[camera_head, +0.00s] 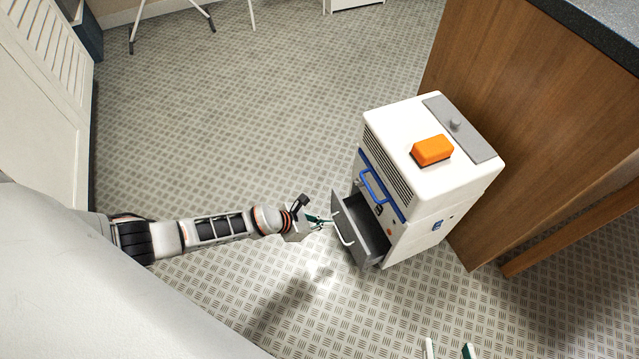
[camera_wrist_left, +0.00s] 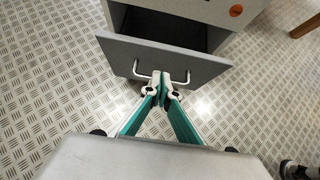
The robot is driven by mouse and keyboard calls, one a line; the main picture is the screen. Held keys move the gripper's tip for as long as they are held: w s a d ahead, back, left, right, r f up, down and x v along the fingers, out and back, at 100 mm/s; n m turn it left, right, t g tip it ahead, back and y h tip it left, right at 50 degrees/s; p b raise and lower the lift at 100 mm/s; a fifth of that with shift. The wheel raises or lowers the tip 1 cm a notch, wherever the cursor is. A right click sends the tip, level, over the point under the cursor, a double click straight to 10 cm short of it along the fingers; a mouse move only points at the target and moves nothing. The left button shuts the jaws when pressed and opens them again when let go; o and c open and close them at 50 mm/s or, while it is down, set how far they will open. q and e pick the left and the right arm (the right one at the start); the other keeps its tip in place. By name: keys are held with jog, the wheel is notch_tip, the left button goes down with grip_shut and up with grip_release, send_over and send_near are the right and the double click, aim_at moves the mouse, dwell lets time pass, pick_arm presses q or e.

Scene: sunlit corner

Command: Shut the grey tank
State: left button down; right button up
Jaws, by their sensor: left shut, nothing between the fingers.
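The grey tank (camera_head: 368,232) is a drawer-like bin pulled partly out of the low front of a white machine (camera_head: 408,165). It also shows in the left wrist view (camera_wrist_left: 190,62), with its open top and dark inside visible behind the front panel. A pale bar handle (camera_head: 342,230) is on its front. My left gripper (camera_head: 328,221) is shut and empty, its tips at the handle and close to the front panel. I cannot tell whether they touch it. My right gripper (camera_head: 449,350) shows only its two fingertips at the bottom edge, apart and empty.
An orange sponge-like block (camera_head: 432,151) lies on the machine's top. A blue handle (camera_head: 376,188) is above the tank. A wooden counter (camera_head: 520,110) stands close on the machine's right.

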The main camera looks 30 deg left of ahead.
aim_at(349, 217)
pick_arm(q)
jog(key=w, duration=0.1)
jog(key=w+d, duration=0.2)
jog(key=shift+d+f, duration=0.15)
jog(key=shift+f, duration=0.1)
jog(key=shift+w+d, duration=0.3)
jog(key=shift+w, duration=0.05)
pick_arm(e)
jog(key=shift+w+a+r, duration=0.1)
jog(key=shift+a+r, duration=0.05)
jog(key=shift+a, duration=0.1)
pick_arm(q)
jog(key=w+d, duration=0.1)
jog(key=w+d+b, duration=0.1)
jog(key=w, duration=0.1)
jog(key=shift+d+f, duration=0.2)
jog(key=shift+d, duration=0.05)
jog(key=shift+w+d, duration=0.1)
jog(key=shift+w, duration=0.1)
jog(key=shift+w+r, duration=0.1)
jog(key=shift+r, duration=0.1)
pick_arm(e)
jog(key=shift+w+a+r+m+t, duration=0.3)
jog(key=shift+w+a+r, duration=0.05)
jog(key=shift+r, duration=0.2)
